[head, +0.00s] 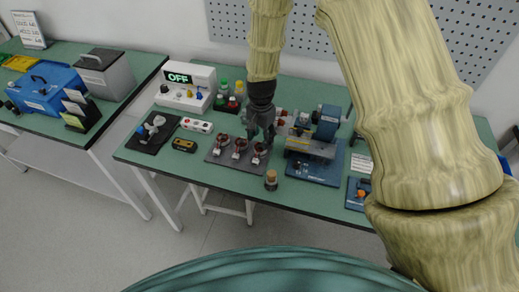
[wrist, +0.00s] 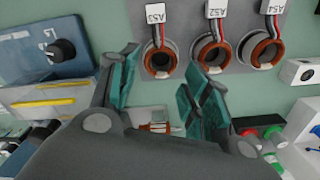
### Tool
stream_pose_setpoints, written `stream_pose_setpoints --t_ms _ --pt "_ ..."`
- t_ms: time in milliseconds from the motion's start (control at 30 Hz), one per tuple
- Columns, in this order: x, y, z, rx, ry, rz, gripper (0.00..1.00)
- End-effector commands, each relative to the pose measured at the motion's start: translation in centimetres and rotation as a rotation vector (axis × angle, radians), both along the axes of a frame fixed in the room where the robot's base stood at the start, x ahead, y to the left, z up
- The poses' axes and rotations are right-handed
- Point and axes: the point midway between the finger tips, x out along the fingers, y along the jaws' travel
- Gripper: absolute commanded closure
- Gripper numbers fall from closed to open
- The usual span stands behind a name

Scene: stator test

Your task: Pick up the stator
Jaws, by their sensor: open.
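Three stators, copper-coloured rings with red and dark wires and white tags, sit in a row on a dark grey mat (head: 216,158). In the head view they are the left stator (head: 222,141), the middle stator (head: 239,147) and the right stator (head: 259,153). In the wrist view a stator (wrist: 161,60) lies just beyond the gap between my fingers, with another stator (wrist: 211,55) and a third stator (wrist: 261,50) to its right. My gripper (head: 262,136) is open and empty, above the right end of the row; its teal finger pads (wrist: 163,85) show in the wrist view.
A blue-based machine (head: 316,172) stands close right of the mat. A small cork-topped jar (head: 271,180) is at the front edge. A black tray (head: 153,132) lies left.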

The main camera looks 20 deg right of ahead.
Motion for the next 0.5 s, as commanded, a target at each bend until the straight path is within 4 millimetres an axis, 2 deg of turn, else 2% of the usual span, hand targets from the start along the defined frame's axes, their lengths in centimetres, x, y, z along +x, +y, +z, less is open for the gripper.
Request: stream_pose_setpoints --t_ms 267,500 --pt "0.0 0.0 -0.8 0.000 0.000 -0.001 0.52" --pt "0.0 0.2 -2.7 0.000 0.002 0.000 0.52"
